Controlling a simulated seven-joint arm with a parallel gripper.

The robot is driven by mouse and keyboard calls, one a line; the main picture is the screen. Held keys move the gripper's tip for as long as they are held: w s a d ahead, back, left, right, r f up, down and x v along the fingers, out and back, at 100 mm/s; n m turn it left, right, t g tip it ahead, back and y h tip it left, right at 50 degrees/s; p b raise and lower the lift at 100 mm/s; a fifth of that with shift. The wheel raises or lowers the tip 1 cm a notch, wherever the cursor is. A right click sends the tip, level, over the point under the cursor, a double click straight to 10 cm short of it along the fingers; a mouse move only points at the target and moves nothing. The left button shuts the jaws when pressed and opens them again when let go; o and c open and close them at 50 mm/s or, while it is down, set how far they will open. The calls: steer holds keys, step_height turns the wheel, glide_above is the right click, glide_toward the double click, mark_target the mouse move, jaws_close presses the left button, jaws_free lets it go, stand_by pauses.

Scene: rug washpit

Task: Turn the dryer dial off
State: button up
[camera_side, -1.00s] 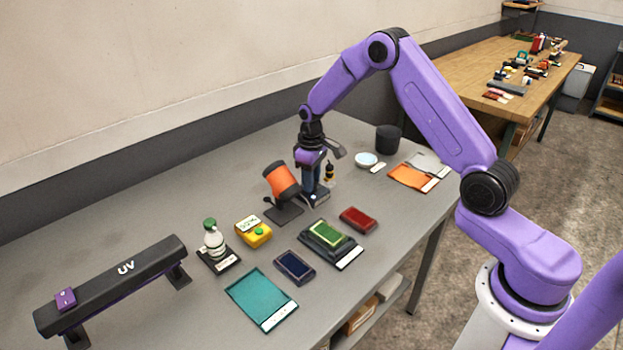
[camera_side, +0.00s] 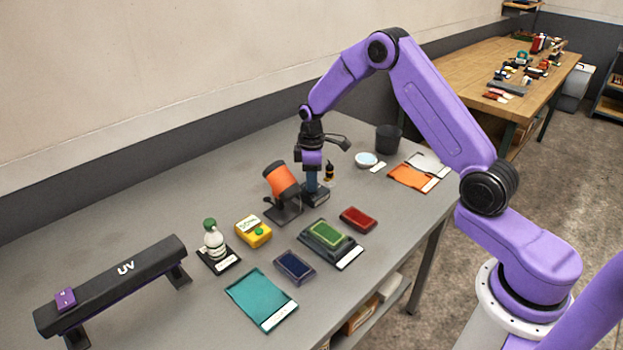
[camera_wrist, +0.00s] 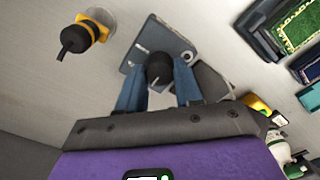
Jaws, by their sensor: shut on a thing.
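The dryer dial is a round black knob (camera_wrist: 159,67) with a pale pointer line, on a dark blue-grey base plate (camera_wrist: 140,62) with small light marks that I cannot read. In the side view the base (camera_side: 317,197) sits right of the orange dryer (camera_side: 282,180) on its black stand. My gripper (camera_side: 312,190) points down over the base, and its fingers hide the knob there. In the wrist view the two blue fingers of my gripper (camera_wrist: 159,78) are shut on the knob, one on each side. The pointer line faces toward the wrist.
A small black-tipped bottle (camera_side: 329,170) stands close behind the base. A dark cup (camera_side: 388,138) and a white bowl (camera_side: 366,160) are farther back right. A green pad on a black tray (camera_side: 330,235) and a red pad (camera_side: 358,219) lie in front.

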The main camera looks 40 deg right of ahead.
steer(key=o, duration=1)
steer(key=shift+o, duration=0.2)
step_height(320, 180, up, 18)
steer(key=shift+f, duration=0.25)
